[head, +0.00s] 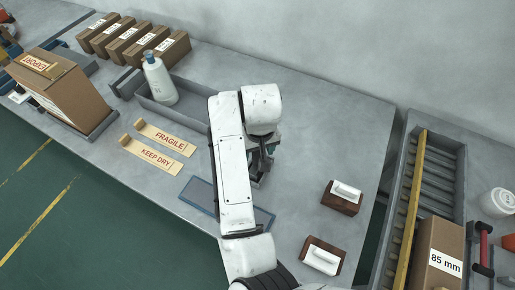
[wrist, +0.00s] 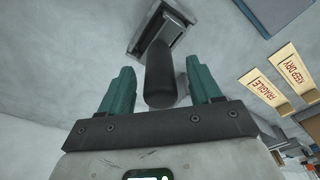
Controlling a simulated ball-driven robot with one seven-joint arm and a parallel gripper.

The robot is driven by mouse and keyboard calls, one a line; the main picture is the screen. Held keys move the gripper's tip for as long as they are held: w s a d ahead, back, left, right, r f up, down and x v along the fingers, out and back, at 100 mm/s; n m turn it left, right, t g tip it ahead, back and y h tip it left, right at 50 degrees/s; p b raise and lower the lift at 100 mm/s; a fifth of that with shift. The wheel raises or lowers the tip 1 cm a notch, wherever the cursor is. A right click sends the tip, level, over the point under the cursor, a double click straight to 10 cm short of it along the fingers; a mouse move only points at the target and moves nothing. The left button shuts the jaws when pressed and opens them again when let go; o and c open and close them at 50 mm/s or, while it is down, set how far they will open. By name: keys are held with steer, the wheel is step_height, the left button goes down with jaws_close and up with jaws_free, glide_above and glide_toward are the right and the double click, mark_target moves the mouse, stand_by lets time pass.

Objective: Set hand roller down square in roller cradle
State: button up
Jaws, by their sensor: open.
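The hand roller's dark, round handle (wrist: 161,75) points toward the wrist camera, between the teal fingers of my gripper (wrist: 160,82). The fingers are open, with a visible gap on each side of the handle. The handle's far end meets the grey roller cradle (wrist: 138,38) at the top of the wrist view. The roller's head is largely hidden by the handle, so I cannot tell exactly how square it sits. In the head view my gripper (head: 262,158) is low over the bench, and my arm hides most of the cradle and roller.
Two wooden blocks with white handles (head: 342,197) (head: 323,256) stand to the right. FRAGILE (head: 165,138) and KEEP DRY (head: 151,155) strips lie left. A white bottle (head: 160,80) stands in a grey tray, near several cartons (head: 134,38). Bench between arm and blocks is clear.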

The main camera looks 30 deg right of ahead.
steer(key=r, duration=0.7)
steer(key=s+r, duration=0.1)
steer(key=r, duration=0.2)
steer(key=shift+s+a+r, duration=0.1)
steer(key=shift+a+r, duration=0.1)
steer(key=shift+r, duration=0.2)
